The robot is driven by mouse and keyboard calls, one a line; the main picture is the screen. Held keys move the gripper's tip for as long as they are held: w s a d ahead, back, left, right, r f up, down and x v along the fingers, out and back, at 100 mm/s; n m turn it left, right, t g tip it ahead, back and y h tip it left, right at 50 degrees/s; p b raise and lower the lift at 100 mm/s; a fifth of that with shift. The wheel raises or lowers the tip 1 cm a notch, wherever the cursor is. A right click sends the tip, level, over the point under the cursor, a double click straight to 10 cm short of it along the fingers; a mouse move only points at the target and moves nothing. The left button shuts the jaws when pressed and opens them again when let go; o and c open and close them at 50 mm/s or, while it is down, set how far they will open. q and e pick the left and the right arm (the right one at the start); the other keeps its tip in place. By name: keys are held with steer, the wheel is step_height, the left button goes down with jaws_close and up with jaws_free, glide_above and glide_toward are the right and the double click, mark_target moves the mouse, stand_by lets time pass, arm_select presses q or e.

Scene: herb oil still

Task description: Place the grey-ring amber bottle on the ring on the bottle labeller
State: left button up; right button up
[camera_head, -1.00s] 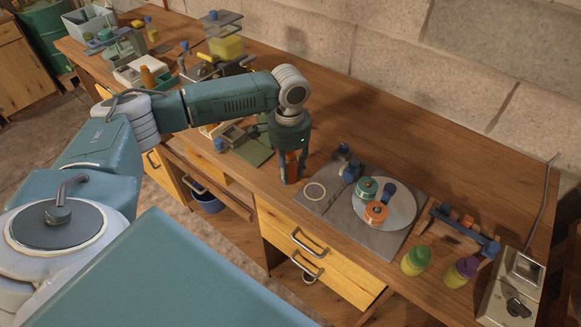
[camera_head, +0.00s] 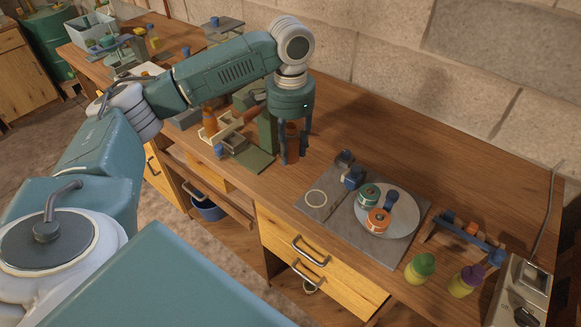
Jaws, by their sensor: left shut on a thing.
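My left gripper (camera_head: 291,160) points down and is shut on an amber bottle (camera_head: 292,136), which shows between its fingers. The bottle is mostly hidden by the fingers and I cannot make out a grey ring on it. The bottle labeller (camera_head: 375,243) is a grey plate on the bench with a pale round turntable. My right gripper is out of view.
A green-topped roll (camera_head: 368,195) and an orange roll (camera_head: 378,219) sit on the turntable. Blue-capped parts (camera_head: 352,178) stand beside the ring. Green-capped (camera_head: 420,268) and purple-capped (camera_head: 466,281) bottles stand near the front edge. A green stand (camera_head: 252,158) is left of the gripper.

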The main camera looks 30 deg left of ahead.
arm_select(q)
step_height(320, 180, up, 9)
steer(key=shift+d+f, duration=0.1)
steer(key=d+r+m+p, duration=0.2)
steer(key=d+m+p, duration=0.1)
steer(key=d+m, duration=0.5)
steer(key=shift+m, duration=0.5)
steer(key=f, duration=0.5)
steer(key=f+p, duration=0.1)
steer(key=f, duration=0.4)
steer(key=f+p, duration=0.1)
steer(key=f, duration=0.4)
steer(key=shift+s+d+f, duration=0.1)
steer(key=shift+s+d, duration=0.05)
steer(key=shift+s, duration=0.15)
steer(key=shift+f+p, duration=0.45)
steer(key=shift+f, duration=2)
steer(key=o, duration=1.2)
steer(key=shift+f, duration=0.1)
steer(key=shift+c, duration=0.2)
